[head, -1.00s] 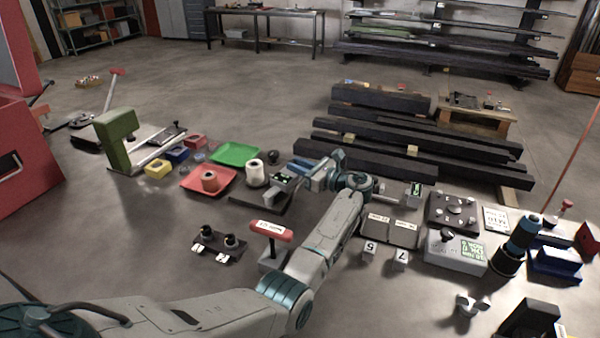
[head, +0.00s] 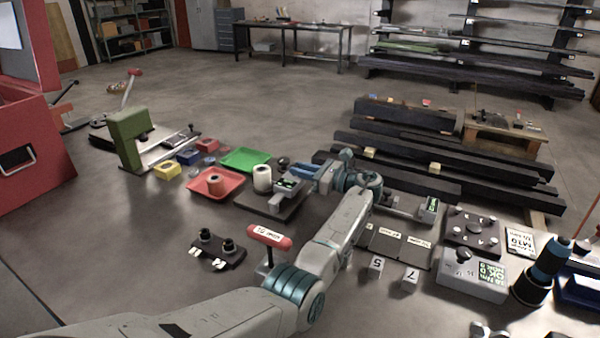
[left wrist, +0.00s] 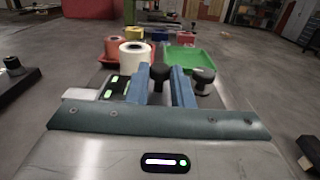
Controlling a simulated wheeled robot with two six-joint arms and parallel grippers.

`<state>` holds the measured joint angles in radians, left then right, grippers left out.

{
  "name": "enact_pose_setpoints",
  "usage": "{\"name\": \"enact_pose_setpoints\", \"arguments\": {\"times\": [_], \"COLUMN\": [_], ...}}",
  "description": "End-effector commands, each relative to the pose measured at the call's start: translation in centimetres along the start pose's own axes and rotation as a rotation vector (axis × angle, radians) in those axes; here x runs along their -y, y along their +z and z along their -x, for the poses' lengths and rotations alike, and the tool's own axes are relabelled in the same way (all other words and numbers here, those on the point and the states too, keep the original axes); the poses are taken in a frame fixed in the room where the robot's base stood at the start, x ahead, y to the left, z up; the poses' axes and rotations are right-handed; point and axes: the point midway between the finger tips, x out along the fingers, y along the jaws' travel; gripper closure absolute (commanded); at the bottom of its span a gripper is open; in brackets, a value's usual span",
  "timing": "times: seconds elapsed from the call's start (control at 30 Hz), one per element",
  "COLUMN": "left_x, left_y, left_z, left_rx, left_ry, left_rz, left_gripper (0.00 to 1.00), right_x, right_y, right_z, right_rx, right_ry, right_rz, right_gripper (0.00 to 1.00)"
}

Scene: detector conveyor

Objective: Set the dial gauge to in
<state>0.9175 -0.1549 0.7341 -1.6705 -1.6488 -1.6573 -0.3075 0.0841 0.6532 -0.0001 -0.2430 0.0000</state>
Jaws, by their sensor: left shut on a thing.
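A small grey unit with green-lit displays (head: 288,185) stands on a dark base plate (head: 262,205); it looks like the dial gauge, though its lettering is too small to read. It also shows in the left wrist view (left wrist: 116,88), left of the fingers. My left gripper (head: 303,171) reaches it from the right. In the left wrist view its blue fingers (left wrist: 161,88) are shut on a black-topped knob (left wrist: 158,72), whose lower part they hide. A second dark round knob (left wrist: 203,76) stands just right of the fingers. My right gripper is not in view.
A white roll (head: 262,178), a red tray (head: 228,192) and a green tray (head: 245,157) lie beyond the unit. A red-handled tool (head: 268,237) stands near my left forearm. Dark beams (head: 400,165) lie at the back right. Several panels and boxes crowd the right.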

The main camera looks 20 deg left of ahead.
Motion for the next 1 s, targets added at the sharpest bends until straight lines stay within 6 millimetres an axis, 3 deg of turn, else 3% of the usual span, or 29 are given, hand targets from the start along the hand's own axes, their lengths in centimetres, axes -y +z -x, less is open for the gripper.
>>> {"name": "enact_pose_setpoints", "arguments": {"times": [0.17, 0.2, 0.3, 0.67, 1.0], "left_x": [-0.1, -0.1, -0.1, 0.0, 0.0], "left_y": [-0.1, -0.1, -0.1, -0.1, -0.4], "left_z": [-0.2, -0.2, -0.2, 0.5, 6.7], "left_rx": [0.001, 0.001, 0.001, 0.000, -0.001], "left_ry": [0.003, 0.003, 0.003, 0.001, 0.000], "left_rz": [-0.003, -0.003, -0.002, 0.000, -0.001], "left_gripper": [1.00, 0.76, 0.57, 0.57, 0.57], "right_x": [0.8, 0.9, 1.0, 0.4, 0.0], "right_y": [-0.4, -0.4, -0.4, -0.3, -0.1], "right_z": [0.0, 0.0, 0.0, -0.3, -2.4], "right_rx": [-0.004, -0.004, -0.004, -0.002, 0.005], "right_ry": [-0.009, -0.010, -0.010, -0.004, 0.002], "right_rz": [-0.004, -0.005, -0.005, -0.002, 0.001], "right_gripper": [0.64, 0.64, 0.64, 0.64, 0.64]}}
